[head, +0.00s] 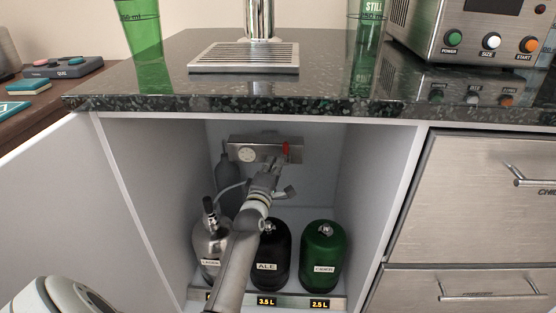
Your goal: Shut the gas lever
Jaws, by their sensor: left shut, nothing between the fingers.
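A steel gas unit (248,154) with a round dial is mounted at the back of the open cabinet under the counter. Its small red gas lever (286,149) is near the unit's right end and looks roughly upright. My left gripper (270,170) is inside the cabinet, shut and empty, just below and a little left of the red lever. Its arm comes up from the bottom of the view. I cannot tell whether the fingertips touch the unit. My right gripper is not in view.
Inside the cabinet stand a steel lager keg (210,247), a black ale keg (272,270), partly behind my arm, and a green cider keg (322,255). A grey cylinder (227,180) stands behind. The cabinet door (70,200) is open left; steel drawers (480,200) are right.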

